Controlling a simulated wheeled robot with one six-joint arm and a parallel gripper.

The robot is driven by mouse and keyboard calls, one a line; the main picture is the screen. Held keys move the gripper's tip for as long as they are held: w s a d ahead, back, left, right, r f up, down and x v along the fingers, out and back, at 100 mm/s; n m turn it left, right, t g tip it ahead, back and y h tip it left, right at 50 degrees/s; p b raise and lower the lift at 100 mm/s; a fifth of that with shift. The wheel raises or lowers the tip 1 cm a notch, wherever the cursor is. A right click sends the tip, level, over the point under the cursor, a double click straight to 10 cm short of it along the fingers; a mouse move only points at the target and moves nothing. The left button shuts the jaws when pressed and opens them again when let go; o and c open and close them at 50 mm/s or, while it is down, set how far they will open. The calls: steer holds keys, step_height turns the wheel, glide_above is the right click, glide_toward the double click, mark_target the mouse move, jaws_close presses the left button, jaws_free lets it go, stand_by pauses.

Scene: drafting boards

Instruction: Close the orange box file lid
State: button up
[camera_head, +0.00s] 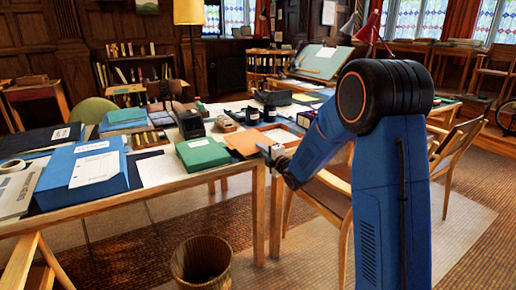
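The orange box file (293,128) is on the near table, towards its right end. It looks open: an orange rim surrounds a pale inside. Its orange lid panel (243,142) extends to the left, next to a green box, and looks nearly flat. My gripper (266,150) is small in view at the table's right front corner, by the right front edge of the lid panel. Whether it touches the lid I cannot tell. The fingers are too small to show whether they are apart. My blue arm hides some of the area right of the box file.
The green box (202,153) stands left of the lid. A big blue box (98,172) with papers is farther left. Dark jars and small items stand behind. A wooden chair (330,200) is right of the table, and a wicker basket (201,262) is on the floor.

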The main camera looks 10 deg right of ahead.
mark_target(248, 141)
steer(key=shift+x, duration=1.2)
steer(key=shift+c, duration=0.4)
jaws_close()
steer(key=shift+r, duration=0.1)
stand_by(0.3)
